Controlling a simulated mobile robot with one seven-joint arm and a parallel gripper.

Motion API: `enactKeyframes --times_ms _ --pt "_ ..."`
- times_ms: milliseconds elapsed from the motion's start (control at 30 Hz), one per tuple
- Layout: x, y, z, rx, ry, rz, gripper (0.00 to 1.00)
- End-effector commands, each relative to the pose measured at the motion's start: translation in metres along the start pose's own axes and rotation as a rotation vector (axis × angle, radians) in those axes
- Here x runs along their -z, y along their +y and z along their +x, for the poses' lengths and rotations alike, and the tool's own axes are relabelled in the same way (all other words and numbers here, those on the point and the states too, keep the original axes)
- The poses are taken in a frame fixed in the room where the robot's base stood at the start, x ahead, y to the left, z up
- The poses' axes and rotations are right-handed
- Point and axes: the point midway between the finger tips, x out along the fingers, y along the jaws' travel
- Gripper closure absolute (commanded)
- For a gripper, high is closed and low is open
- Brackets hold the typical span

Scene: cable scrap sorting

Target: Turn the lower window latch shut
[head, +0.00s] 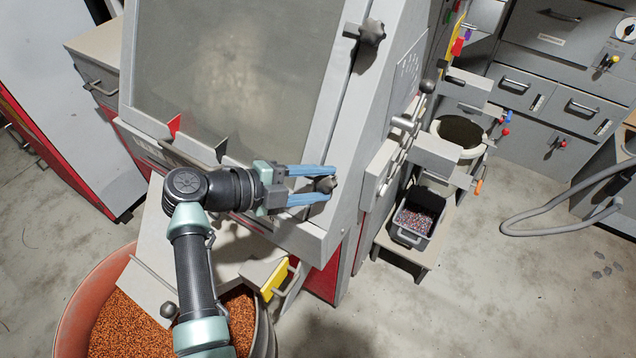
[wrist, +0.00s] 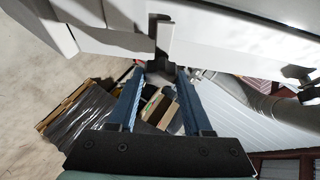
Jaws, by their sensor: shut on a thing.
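The lower window latch (head: 325,185) is a dark lobed knob at the lower right corner of the tilted window frame. My gripper (head: 328,184) reaches it from the left, with its blue fingers on either side of the knob. In the wrist view, the latch (wrist: 159,69) sits between the tips of my gripper (wrist: 161,74), below a light grey bracket. My gripper is shut on the knob. The knob's exact turn is hard to read behind the fingers. The cloudy grey window (head: 235,75) appears to lie flat in its frame.
A similar upper latch (head: 371,32) sits at the frame's upper right. A lever with a round knob (head: 428,86) sticks out on the machine's right side. A tub of orange granules (head: 125,325) stands below left. A black bin (head: 413,222) stands right, with open floor beyond.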

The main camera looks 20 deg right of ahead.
Motion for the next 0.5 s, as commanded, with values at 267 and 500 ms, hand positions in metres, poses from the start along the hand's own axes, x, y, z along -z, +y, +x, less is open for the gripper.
enactKeyframes --times_ms 267,500 --pt "-0.0004 0.0009 0.0001 -0.047 -0.001 0.075 1.0" --pt "-0.0002 0.0008 0.0004 -0.056 -0.001 0.092 1.0"
